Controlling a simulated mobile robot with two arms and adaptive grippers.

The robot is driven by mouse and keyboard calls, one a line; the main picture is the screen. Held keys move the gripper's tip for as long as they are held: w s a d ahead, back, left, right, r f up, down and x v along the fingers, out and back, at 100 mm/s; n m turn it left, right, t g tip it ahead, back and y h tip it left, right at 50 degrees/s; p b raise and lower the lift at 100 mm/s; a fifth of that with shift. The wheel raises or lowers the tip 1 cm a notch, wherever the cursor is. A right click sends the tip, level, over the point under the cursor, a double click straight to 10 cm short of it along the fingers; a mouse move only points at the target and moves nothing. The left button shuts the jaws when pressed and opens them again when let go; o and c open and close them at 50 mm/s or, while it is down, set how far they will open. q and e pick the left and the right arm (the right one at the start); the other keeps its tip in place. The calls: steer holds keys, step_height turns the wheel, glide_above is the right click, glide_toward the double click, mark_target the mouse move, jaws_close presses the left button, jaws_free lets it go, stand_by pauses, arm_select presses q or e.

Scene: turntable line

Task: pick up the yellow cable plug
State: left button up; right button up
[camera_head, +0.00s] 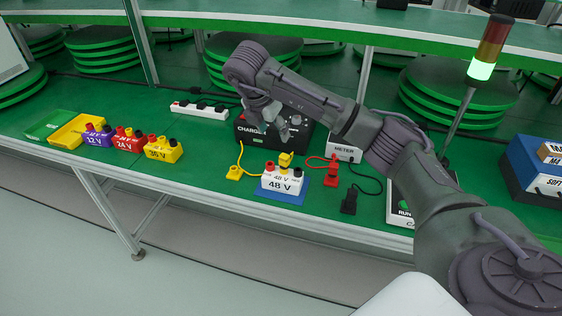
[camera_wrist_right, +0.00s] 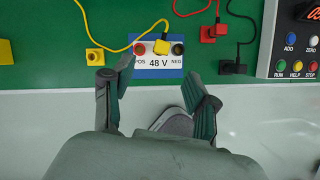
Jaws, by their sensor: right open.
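A yellow cable plug (camera_head: 285,159) sits at the white 48 V block (camera_head: 281,184), by its red and black terminals. In the right wrist view this plug (camera_wrist_right: 162,47) lies between the two terminals, with a yellow cable running from it. A second yellow plug-like piece (camera_head: 234,172) lies on the green table left of the block, also in the wrist view (camera_wrist_right: 95,56). My right gripper (camera_head: 268,128) is open and empty, above the table near the charger. In the wrist view its fingers (camera_wrist_right: 156,96) are spread below the block in the picture, apart from the plug. My left gripper is out of view.
Red (camera_head: 332,172) and black (camera_head: 350,201) cable plugs lie right of the block. The charger (camera_head: 300,140) and meter (camera_head: 343,151) stand behind. The 12 V (camera_head: 97,140), 24 V (camera_head: 130,144) and 36 V (camera_head: 162,153) blocks stand left. The signal lamp (camera_head: 480,70) glows green.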

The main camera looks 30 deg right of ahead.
mark_target(284, 155)
steer(key=x, duration=0.8)
steer(key=shift+p, duration=0.4)
steer(key=x, duration=0.1)
steer(key=p+x, duration=0.1)
steer(key=x, duration=0.3)
steer(key=shift+s, duration=0.3)
steer(key=shift+d+f, duration=0.1)
steer(key=shift+f, duration=0.15)
jaws_close()
steer(key=shift+w+r, duration=0.1)
